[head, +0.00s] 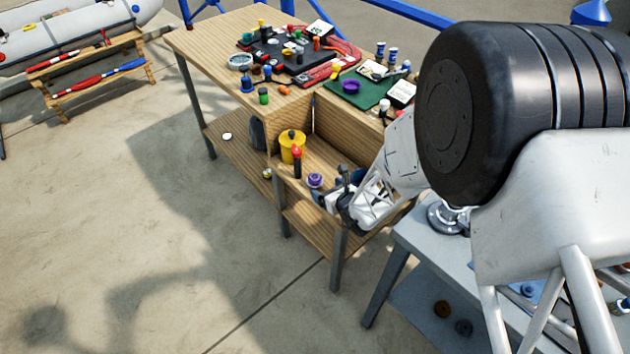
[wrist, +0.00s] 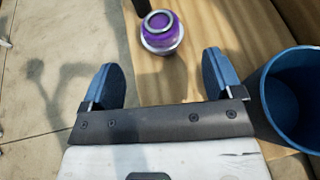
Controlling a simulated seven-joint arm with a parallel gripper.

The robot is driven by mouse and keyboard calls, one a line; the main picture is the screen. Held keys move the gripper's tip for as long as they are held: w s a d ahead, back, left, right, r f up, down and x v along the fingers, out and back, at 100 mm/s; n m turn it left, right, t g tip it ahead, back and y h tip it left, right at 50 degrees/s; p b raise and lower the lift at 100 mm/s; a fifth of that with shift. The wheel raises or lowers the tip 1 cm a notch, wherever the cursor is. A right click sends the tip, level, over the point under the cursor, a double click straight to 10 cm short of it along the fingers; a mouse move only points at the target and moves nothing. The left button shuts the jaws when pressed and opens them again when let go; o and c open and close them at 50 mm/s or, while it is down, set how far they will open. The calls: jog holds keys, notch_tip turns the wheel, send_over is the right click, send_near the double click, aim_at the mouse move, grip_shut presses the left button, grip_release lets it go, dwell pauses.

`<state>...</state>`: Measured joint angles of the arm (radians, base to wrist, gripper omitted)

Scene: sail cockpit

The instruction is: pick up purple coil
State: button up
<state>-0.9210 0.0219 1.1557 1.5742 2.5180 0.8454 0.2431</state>
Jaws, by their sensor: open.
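A purple round piece with silver rims (wrist: 161,30) stands on the wooden shelf, just beyond my fingertips in the wrist view. In the head view the purple piece (head: 315,180) sits near the shelf's front edge, left of my gripper (head: 335,196). In the wrist view my gripper (wrist: 158,72) is open, its two blue fingers apart with nothing between them. The purple piece is ahead of the gap, roughly centred and apart from both fingers. Another purple ring-like thing (head: 351,87) lies on the green mat on the tabletop; I cannot tell which is called the coil.
A blue cup (wrist: 285,100) stands close beside my right finger in the wrist view. A yellow pot (head: 292,150) and a red-topped dark bottle (head: 297,165) stand left on the shelf. A dark post-like thing (wrist: 141,6) rises behind the purple piece. Wooden panels (head: 335,128) bound the shelf.

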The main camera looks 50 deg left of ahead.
aim_at(319, 183)
jog(key=shift+x, duration=1.25)
jog(key=shift+w+a, duration=0.1)
jog(key=shift+x, duration=2.55)
jog(key=shift+w, duration=0.1)
jog(key=c, duration=1)
